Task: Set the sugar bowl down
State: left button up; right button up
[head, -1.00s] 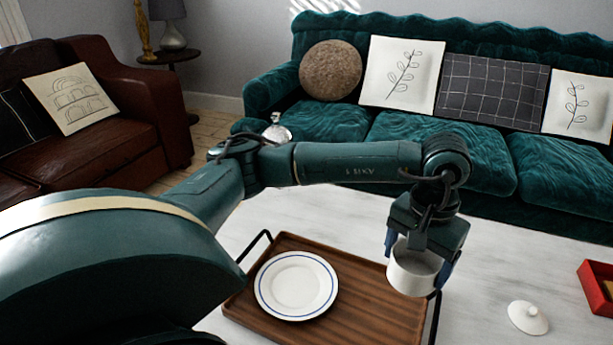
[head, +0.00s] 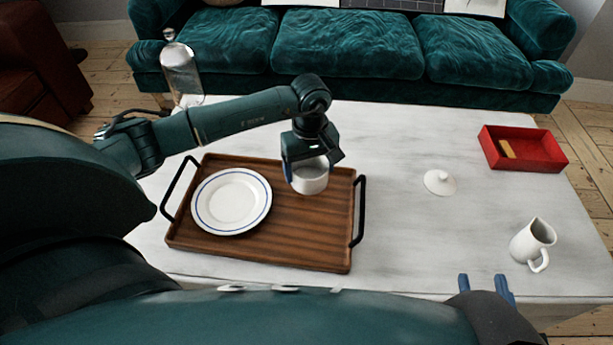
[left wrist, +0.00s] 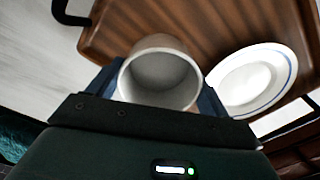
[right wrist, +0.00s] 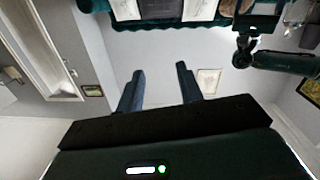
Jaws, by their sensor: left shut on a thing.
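The sugar bowl (head: 311,178) is a small white round cup without its lid, over the right part of the brown wooden tray (head: 290,250). My left gripper (head: 312,172) is shut on it from above. In the left wrist view the bowl (left wrist: 160,78) sits upright between the fingers, its inside empty. Whether its base touches the tray I cannot tell. The white lid (head: 439,182) lies on the table to the right of the tray. My right gripper (head: 486,288) is open and empty at the table's front edge; its spread fingers show in the right wrist view (right wrist: 160,88).
A white plate with a blue ring (head: 232,201) lies on the tray's left part. A white jug (head: 533,243) and a red box (head: 522,150) stand on the right of the marble table (head: 400,240). A glass dome (head: 181,70) stands at the back left. The tray has black handles (head: 359,210).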

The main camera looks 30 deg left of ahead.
pick_arm(q)
notch_tip(320, 180, down, 4)
jog(key=shift+f+b, duration=0.1)
jog(key=shift+b, duration=0.35)
pick_arm(e)
jog(key=shift+a+n+y, duration=0.25)
jog(key=shift+n+y, duration=0.05)
jog(key=shift+y, duration=0.1)
pick_arm(q)
jog(key=shift+f, duration=0.1)
jog(key=o, duration=1.1)
jog(key=shift+c, duration=0.2)
pick_arm(e)
jog(key=shift+t, duration=0.3)
jog(key=shift+r, duration=0.1)
